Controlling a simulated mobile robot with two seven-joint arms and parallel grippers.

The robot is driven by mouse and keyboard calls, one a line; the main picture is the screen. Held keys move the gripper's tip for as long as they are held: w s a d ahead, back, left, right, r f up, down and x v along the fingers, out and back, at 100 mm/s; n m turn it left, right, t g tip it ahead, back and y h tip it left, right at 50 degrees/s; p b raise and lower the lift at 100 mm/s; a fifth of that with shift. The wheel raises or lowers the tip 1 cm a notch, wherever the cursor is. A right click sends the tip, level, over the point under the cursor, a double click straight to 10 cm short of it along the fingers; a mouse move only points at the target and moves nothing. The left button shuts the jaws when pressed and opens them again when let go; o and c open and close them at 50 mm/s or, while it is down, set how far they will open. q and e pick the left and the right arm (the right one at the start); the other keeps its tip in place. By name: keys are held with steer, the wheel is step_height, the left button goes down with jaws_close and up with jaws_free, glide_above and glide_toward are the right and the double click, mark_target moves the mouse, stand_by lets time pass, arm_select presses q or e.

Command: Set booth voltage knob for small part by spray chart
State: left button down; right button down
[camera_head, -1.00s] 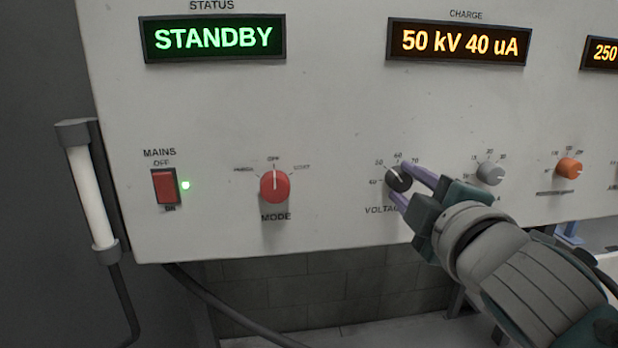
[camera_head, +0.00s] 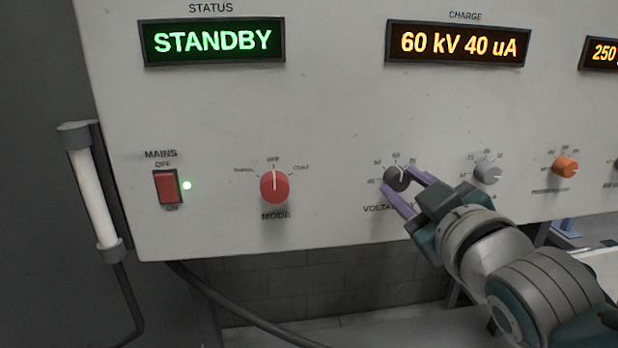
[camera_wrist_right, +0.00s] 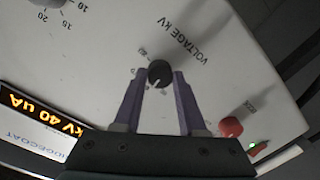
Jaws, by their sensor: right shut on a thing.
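The dark voltage knob (camera_head: 396,178) is on the pale panel, with a small scale around it and its white pointer turned up and slightly right. The charge display (camera_head: 458,43) reads 60 kV 40 uA. My right gripper (camera_head: 400,180) is shut on the voltage knob, one purple finger on each side. In the right wrist view the knob (camera_wrist_right: 159,73) sits between the fingertips (camera_wrist_right: 159,78), its pointer showing. The gripper partly covers the VOLTAGE label in the head view. My left gripper and the spray chart are not in view.
The status display (camera_head: 212,41) reads STANDBY. A red mains switch (camera_head: 167,187) with a lit green lamp and a red mode knob (camera_head: 274,187) are to the left. A grey knob (camera_head: 487,173) and an orange knob (camera_head: 566,167) are close on the right.

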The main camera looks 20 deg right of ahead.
steer(key=shift+f, duration=0.1)
stand_by(0.3)
steer(key=shift+c, duration=2.4)
jaws_free()
steer(key=b+v, duration=0.1)
steer(key=v, duration=0.9)
